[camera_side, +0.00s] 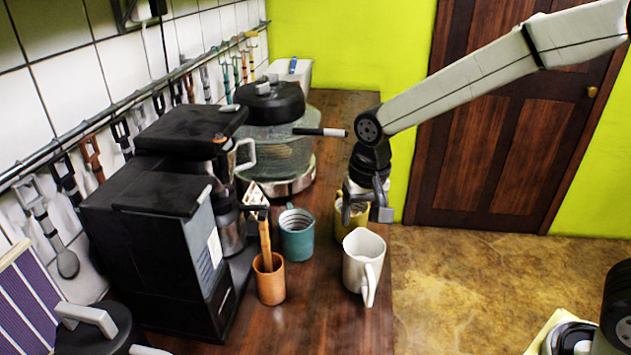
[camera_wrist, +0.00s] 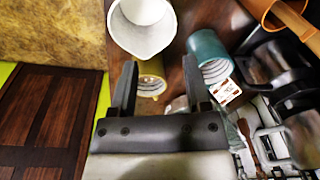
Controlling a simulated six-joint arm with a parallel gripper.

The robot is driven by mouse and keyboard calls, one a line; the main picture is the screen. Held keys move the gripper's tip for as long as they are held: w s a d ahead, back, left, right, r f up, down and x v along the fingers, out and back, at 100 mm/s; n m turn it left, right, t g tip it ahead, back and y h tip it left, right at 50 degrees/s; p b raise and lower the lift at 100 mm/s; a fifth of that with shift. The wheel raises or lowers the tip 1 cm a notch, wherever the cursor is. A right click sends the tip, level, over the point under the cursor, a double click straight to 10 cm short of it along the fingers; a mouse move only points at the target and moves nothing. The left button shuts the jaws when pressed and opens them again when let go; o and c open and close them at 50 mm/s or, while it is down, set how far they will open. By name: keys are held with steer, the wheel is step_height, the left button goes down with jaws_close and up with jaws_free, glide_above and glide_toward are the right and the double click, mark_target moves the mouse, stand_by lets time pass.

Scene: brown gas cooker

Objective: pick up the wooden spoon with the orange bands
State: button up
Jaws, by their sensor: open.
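A wooden utensil (camera_side: 265,238) stands nearly upright in a terracotta cup (camera_side: 271,284) on the wooden counter. Its handle (camera_wrist: 297,22) and the cup (camera_wrist: 262,9) also show at the top right of the wrist view. I cannot make out orange bands on it, and its lower end is hidden in the cup. My gripper (camera_side: 368,204) is above the counter's right edge, to the right of and farther back than the cup, by the yellow mug (camera_side: 345,226). In the wrist view my gripper (camera_wrist: 161,90) has its fingers apart with nothing held between them.
A teal mug (camera_side: 297,236) stands behind the terracotta cup. A white pitcher (camera_side: 361,262) stands to its right, at the counter edge. A black coffee machine (camera_side: 150,255) is close on the left. A glass steamer (camera_side: 275,140) stands behind. Several utensils hang along the wall rail.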

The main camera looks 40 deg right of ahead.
mark_target(263, 218)
steer(key=w+a+r+m, duration=0.1)
steer(key=w+a+r, duration=0.1)
steer(key=a, duration=0.3)
steer(key=w+a+r+m, duration=0.2)
steer(key=w+a, duration=0.1)
steer(key=a, duration=0.2)
steer(key=w+a+r+m+g, duration=0.1)
steer(key=w+a+r, duration=0.1)
steer(key=a, duration=0.3)
steer(key=shift+w+a+r+m, duration=0.15)
steer(key=shift+w+r+m, duration=0.05)
steer(key=shift+r+m, duration=0.25)
steer(key=shift+a+f, duration=0.1)
steer(key=shift+f, duration=3.8)
jaws_close()
